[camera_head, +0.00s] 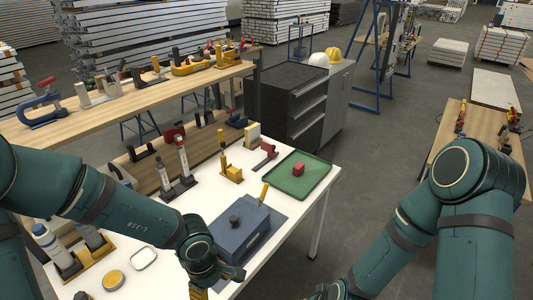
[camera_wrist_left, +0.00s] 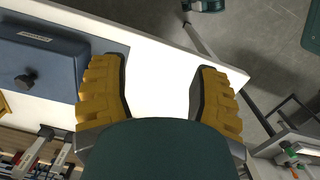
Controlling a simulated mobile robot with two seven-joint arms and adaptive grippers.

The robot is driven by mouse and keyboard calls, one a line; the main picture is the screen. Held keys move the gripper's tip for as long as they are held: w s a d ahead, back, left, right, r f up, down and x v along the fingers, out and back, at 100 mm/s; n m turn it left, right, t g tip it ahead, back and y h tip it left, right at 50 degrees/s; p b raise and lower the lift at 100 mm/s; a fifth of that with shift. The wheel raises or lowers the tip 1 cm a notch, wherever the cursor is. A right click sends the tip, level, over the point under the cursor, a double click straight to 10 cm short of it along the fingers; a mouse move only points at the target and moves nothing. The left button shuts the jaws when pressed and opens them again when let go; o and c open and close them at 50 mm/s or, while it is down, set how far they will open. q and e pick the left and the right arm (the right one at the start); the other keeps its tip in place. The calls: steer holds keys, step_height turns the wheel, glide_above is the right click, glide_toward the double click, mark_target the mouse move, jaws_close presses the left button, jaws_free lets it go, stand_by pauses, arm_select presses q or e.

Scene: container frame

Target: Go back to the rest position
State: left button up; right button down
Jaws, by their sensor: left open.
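My left gripper (camera_head: 218,283) is over the front edge of the white table (camera_head: 318,207), just in front of a blue box (camera_head: 222,248). In the left wrist view its two yellow fingers (camera_wrist_left: 160,78) are spread wide with nothing between them but the white tabletop beyond. The blue box (camera_wrist_left: 42,62), with a dark knob, lies left of the fingers there. In the head view my right arm comes down at the right, and its gripper does not show.
A green tray (camera_head: 318,181) with a red block (camera_head: 298,169) stands at the table's far right. A wooden workbench (camera_head: 433,158) stands at the right, with grey floor between.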

arm_select(q)
steer(key=w+a+f+m+t, duration=0.1)
steer(key=w+f+m+t, duration=0.25)
steer(key=f+m, duration=0.4)
steer(key=s+d+f+m+h+b, duration=0.1)
steer(key=s+f+b, duration=0.1)
steer(key=f+b, duration=0.2)
steer(key=s+d+f+m+g+h+b, duration=0.1)
steer(key=f+b, duration=0.3)
steer(key=f, duration=0.6)
steer(key=shift+s+d+f+m+h+b, duration=0.25)
steer(key=shift+s+d+m+h+b, duration=0.1)
steer(key=shift+s+d+m+h, duration=0.4)
arm_select(e)
step_height(320, 180, down, 10)
steer(key=shift+w+a+r, duration=0.15)
steer(key=shift+a, duration=0.1)
arm_select(q)
steer(key=shift+s, duration=0.1)
